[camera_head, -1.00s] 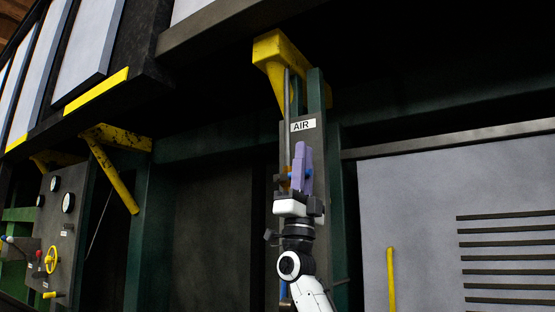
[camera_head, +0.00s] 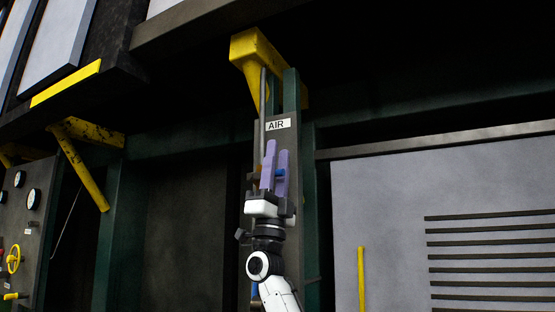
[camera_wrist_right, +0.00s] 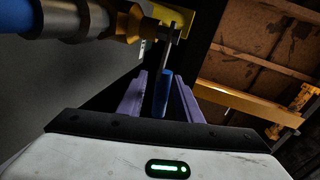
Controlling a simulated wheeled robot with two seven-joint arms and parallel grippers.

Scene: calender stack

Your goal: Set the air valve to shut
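The air valve is on a dark upright panel under a white "AIR" label (camera_head: 278,125). In the head view my right gripper (camera_head: 275,150) covers most of it, and a bit of its blue handle (camera_head: 281,173) shows. In the right wrist view the blue lever handle (camera_wrist_right: 162,93) lies between the two purple fingers of my right gripper (camera_wrist_right: 161,75). The fingers are apart, with a visible gap on the left of the handle; contact on the right cannot be told. The brass valve body (camera_wrist_right: 129,22) is at the top left. My left gripper is out of view.
A yellow bracket (camera_head: 250,55) and a thin grey pipe (camera_head: 263,95) are above the valve. Green posts (camera_head: 308,190) flank the panel. A gauge panel with a yellow handwheel (camera_head: 13,259) is at far left. A louvred grey panel (camera_head: 385,195) is at right.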

